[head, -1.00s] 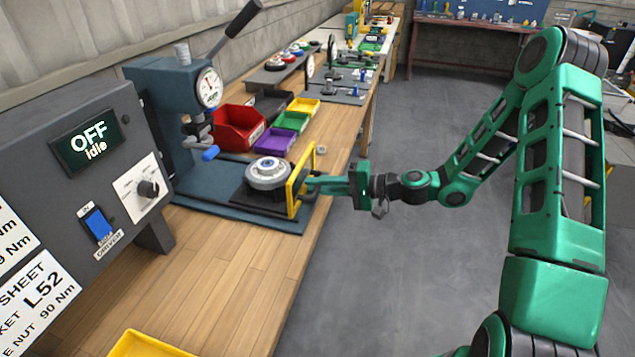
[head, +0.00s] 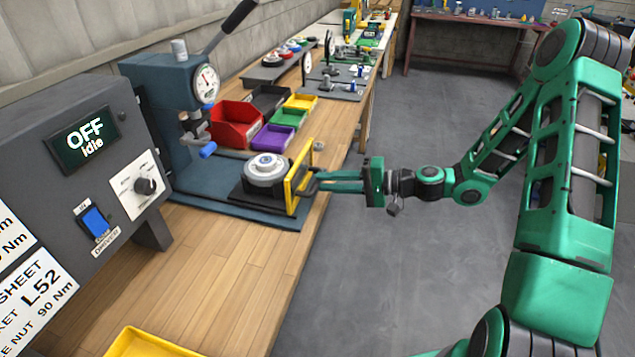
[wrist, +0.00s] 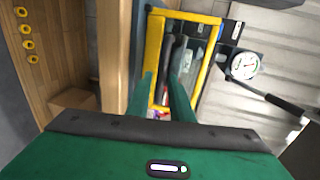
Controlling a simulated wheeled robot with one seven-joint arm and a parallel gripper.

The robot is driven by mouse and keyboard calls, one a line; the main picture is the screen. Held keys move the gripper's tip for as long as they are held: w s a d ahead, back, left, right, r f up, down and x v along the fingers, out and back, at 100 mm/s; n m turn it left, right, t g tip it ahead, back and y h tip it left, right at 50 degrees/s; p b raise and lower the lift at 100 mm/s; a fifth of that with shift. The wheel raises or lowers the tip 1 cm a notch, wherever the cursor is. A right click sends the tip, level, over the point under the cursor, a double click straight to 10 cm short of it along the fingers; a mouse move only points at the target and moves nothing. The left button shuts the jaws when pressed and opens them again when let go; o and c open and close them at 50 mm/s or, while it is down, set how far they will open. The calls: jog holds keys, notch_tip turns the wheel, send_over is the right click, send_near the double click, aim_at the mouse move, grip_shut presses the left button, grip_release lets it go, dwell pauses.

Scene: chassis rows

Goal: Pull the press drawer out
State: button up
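The press drawer (head: 237,193) is a dark slide on the blue-grey press base, bearing a round grey metal part (head: 265,169). A yellow frame (head: 290,198) stands upright at its front, with a dark handle (head: 309,187) on the outer side. My green gripper (head: 322,181) is level with the handle, to the right of the frame, fingers pointing at it. In the wrist view, the fingers (wrist: 163,75) are apart in front of the yellow frame (wrist: 153,50). A dark bar shows near the tips; I cannot tell whether they touch it.
The press (head: 165,110) with its dial stands behind the drawer. A control box (head: 55,200) reads OFF, idle. Red (head: 232,125), purple (head: 272,138), green and yellow bins stand beyond. A yellow tray (head: 140,345) is nearest. The grey floor right of the bench is clear.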

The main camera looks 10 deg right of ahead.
jog(key=v, duration=0.7)
jog(key=shift+f, duration=0.1)
jog(key=s+d+f+n+g+h, duration=0.3)
jog(key=s+d+g+h, duration=0.3)
jog(key=s, duration=0.5)
jog(key=s+d+r+m+h, duration=0.1)
jog(key=s+d+r+h, duration=0.1)
jog(key=s+d+r, duration=0.2)
jog(key=s+d+r+m+h, duration=0.1)
jog(key=s+d+r+h, duration=0.2)
jog(key=s, duration=0.7)
jog(key=s+d+r+m+g+h, duration=0.1)
jog(key=s+d+r+m+h, duration=0.1)
jog(key=s+d+r, duration=0.3)
jog(key=s+d, duration=0.2)
jog(key=shift+s+d+r+h, duration=0.2)
jog(key=shift+s+r+h, duration=0.1)
jog(key=shift+h, duration=0.1)
